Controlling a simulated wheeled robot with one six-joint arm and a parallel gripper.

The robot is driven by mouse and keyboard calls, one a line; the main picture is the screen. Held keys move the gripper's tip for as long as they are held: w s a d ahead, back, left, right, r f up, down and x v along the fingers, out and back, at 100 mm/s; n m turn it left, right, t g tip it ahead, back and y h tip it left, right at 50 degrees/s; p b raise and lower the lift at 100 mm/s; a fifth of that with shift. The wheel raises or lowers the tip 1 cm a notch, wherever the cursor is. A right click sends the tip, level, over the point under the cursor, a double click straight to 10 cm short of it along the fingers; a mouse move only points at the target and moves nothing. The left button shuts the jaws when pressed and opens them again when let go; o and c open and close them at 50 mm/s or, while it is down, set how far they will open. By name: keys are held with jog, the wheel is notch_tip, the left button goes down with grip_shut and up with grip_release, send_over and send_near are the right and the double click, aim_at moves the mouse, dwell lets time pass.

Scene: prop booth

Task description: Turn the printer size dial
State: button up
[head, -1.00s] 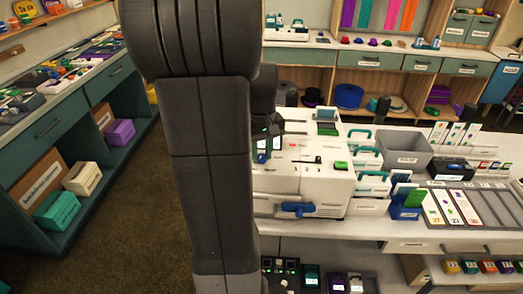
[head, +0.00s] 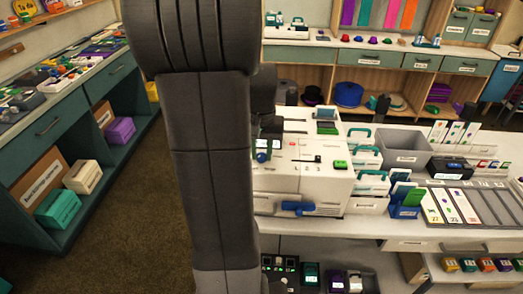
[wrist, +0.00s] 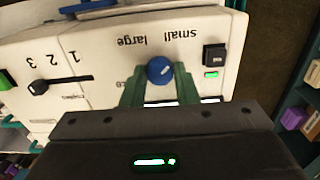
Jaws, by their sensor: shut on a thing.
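The white printer (head: 305,165) stands on the counter in the head view, partly behind my arm. Its blue round size dial (wrist: 160,70) shows in the wrist view below the upside-down words "small" and "large". My gripper (wrist: 159,76) has its green fingers on both sides of the dial and is shut on it. In the head view the dial (head: 262,156) shows just right of my arm, and my gripper is mostly hidden there. The dial's pointer mark cannot be made out.
A black knob (wrist: 40,87) beside the numbers 1, 2, 3 and a black switch (wrist: 214,56) over a green light flank the dial. A blue handle (head: 298,208) is on the printer's front. Grey bin (head: 404,150) and card holders stand to the right.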

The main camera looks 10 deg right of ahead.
aim_at(262, 155)
jog(key=o, duration=1)
notch_tip(262, 155, up, 14)
jog(key=shift+f, duration=0.1)
notch_tip(262, 155, down, 14)
jog(key=shift+r, duration=0.1)
dwell(0.7)
jog(key=shift+r, duration=0.1)
